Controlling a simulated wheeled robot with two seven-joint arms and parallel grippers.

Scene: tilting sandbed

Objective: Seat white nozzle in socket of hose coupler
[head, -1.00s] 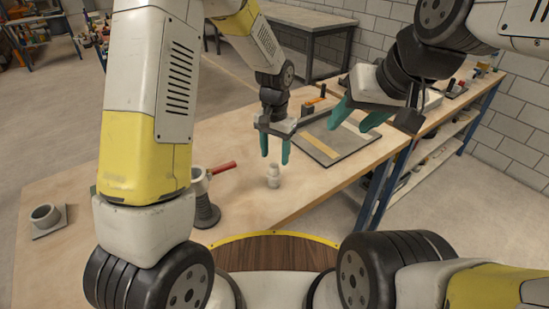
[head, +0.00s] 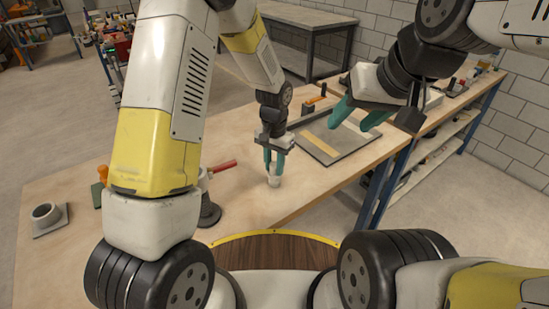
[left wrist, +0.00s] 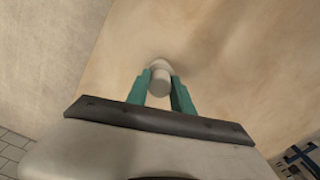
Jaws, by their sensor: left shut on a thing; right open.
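The small white nozzle (head: 274,181) stands upright on the wooden table near its front edge. My left gripper (head: 274,170) points down over it and is shut on its upper part. In the left wrist view the nozzle (left wrist: 160,78) sits between the two green fingertips. A grey coupler with a red lever and a dark ribbed lower part (head: 209,211), which looks like the hose coupler, stands to the left, partly hidden by my left arm. Its socket opening cannot be seen clearly. My right gripper (head: 353,120) is open and empty, raised above the right part of the table.
A grey ring on a square plate (head: 47,217) lies at the far left of the table (head: 245,215). A grey board with a tan strip (head: 335,150) lies behind and to the right of the nozzle. The table between coupler and nozzle is clear.

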